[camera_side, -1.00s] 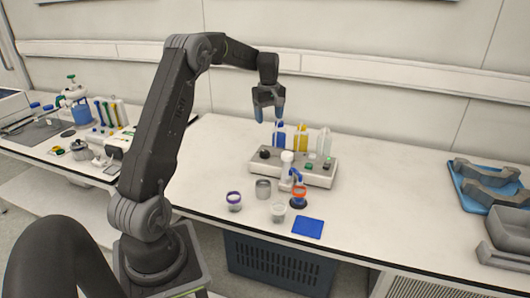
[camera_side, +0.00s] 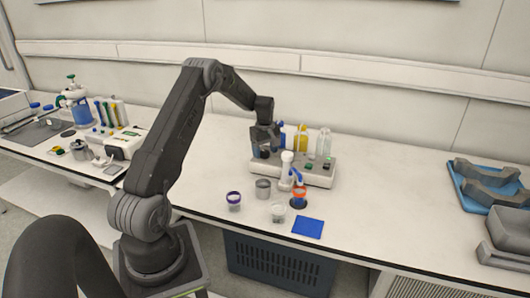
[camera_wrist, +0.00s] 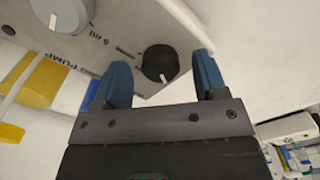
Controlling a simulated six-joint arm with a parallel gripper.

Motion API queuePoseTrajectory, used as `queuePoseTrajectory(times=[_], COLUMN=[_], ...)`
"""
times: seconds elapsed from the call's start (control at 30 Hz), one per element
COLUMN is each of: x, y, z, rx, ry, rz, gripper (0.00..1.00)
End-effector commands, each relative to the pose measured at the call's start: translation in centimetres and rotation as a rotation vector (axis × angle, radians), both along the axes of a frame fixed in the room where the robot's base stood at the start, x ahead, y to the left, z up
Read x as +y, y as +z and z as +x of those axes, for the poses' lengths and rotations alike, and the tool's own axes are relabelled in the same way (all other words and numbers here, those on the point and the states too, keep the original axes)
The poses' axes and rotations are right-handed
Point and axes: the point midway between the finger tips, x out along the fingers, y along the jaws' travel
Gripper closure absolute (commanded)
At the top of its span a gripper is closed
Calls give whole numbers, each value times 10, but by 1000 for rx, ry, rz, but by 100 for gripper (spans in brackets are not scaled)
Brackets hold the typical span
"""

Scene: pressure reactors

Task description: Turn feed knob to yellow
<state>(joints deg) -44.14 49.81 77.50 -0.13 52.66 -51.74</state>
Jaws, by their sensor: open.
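The pump unit (camera_side: 318,178) is a light grey box on the bench, with blue, yellow (camera_side: 301,138) and clear bottles along its back. A black round knob (camera_wrist: 160,63) with a white pointer line shows on its panel in the wrist view; I take it as the feed knob. The pointer's colour setting cannot be read. My gripper (camera_wrist: 162,66) is open, its blue fingers on either side of the black knob; contact cannot be told. In the side view my gripper (camera_side: 263,145) is low over the unit's left end and hides most of the knob.
A larger grey knob or cap (camera_wrist: 62,10) is near the left finger in the wrist view. In front of the pump are several small cups, one orange-rimmed (camera_side: 299,193), and a blue pad (camera_side: 307,228). A blue tray (camera_side: 468,190) lies far right.

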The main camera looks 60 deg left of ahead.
Motion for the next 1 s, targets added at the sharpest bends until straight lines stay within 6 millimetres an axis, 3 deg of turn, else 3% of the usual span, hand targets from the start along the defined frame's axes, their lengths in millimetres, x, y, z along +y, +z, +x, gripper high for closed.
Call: queuePoseTrajectory(times=[0.4,0.9,1.0], x=[0,0,0], y=[-9,-8,-8], z=[0,0,0], rx=[0,-1,-1], ry=[0,0,-1], rz=[0,0,0], gripper=[34,82,84])
